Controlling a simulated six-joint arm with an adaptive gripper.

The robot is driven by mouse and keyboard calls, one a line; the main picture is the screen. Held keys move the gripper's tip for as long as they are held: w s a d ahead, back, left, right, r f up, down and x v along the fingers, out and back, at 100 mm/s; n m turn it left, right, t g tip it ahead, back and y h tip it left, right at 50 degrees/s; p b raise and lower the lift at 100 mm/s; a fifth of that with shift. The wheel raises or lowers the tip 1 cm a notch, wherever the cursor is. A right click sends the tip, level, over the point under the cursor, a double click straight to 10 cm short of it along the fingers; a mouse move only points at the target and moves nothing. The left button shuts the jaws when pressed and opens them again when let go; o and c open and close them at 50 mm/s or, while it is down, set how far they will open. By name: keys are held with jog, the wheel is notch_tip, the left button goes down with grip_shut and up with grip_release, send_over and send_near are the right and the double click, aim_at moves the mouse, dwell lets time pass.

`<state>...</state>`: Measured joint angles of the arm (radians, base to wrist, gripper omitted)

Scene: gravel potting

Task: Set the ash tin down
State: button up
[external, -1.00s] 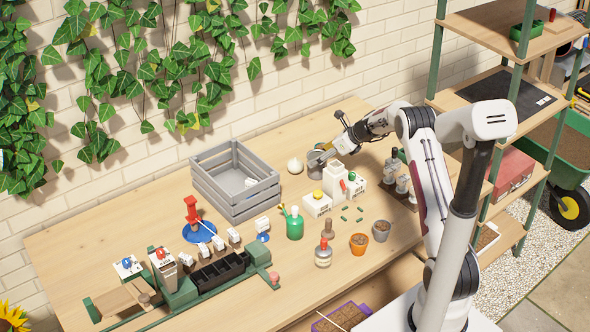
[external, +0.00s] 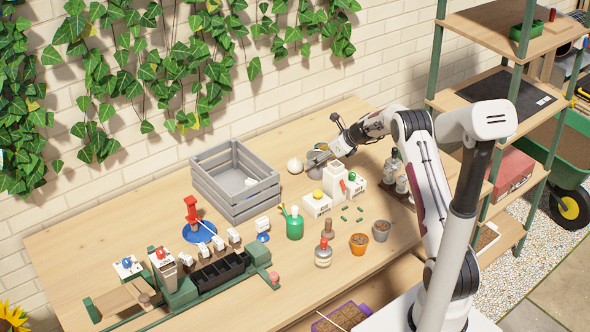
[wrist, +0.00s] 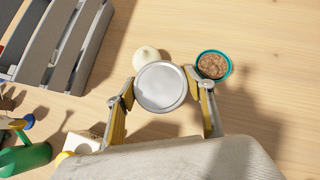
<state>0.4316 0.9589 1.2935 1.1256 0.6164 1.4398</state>
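The ash tin (wrist: 160,88) is a round grey metal tin, seen from above in the wrist view between my two fingers. My gripper (wrist: 159,80) has a yellow-and-grey finger against each side of it. In the external view the tin (external: 316,174) is upright at the back of the bench, with my gripper (external: 319,156) reaching it from the right. Whether its base touches the bench is not clear, as the fingers and the white block hide part of it.
A pale, onion-shaped thing (wrist: 146,60) and a teal-rimmed pot of brown material (wrist: 213,66) are close to the tin. A grey slatted crate (external: 235,190) stands to the left. White boxes (external: 318,204) and bottles (external: 391,169) stand nearby. Bare wood lies behind the tin.

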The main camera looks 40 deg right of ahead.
jog(key=shift+c, duration=0.9)
jog(key=shift+r, duration=5.05)
jog(key=shift+a+r, duration=0.15)
jog(key=shift+a, duration=0.4)
jog(key=s+a+r+n+g+y, duration=0.1)
jog(key=a+r+n+y, duration=0.15)
jog(key=a, duration=1.95)
jog(key=s+a+r+n+g+y, duration=0.1)
jog(key=a+r+n, duration=0.25)
jog(key=a, duration=1.85)
jog(key=a+f+n+g, duration=0.1)
jog(key=a+f, duration=0.2)
jog(key=a, duration=0.6)
jog(key=a+f+n+g+y, duration=0.1)
jog(key=a+f+n, duration=0.1)
jog(key=a, duration=0.7)
jog(key=shift+f+g, duration=0.4)
jog(key=shift+f, duration=0.15)
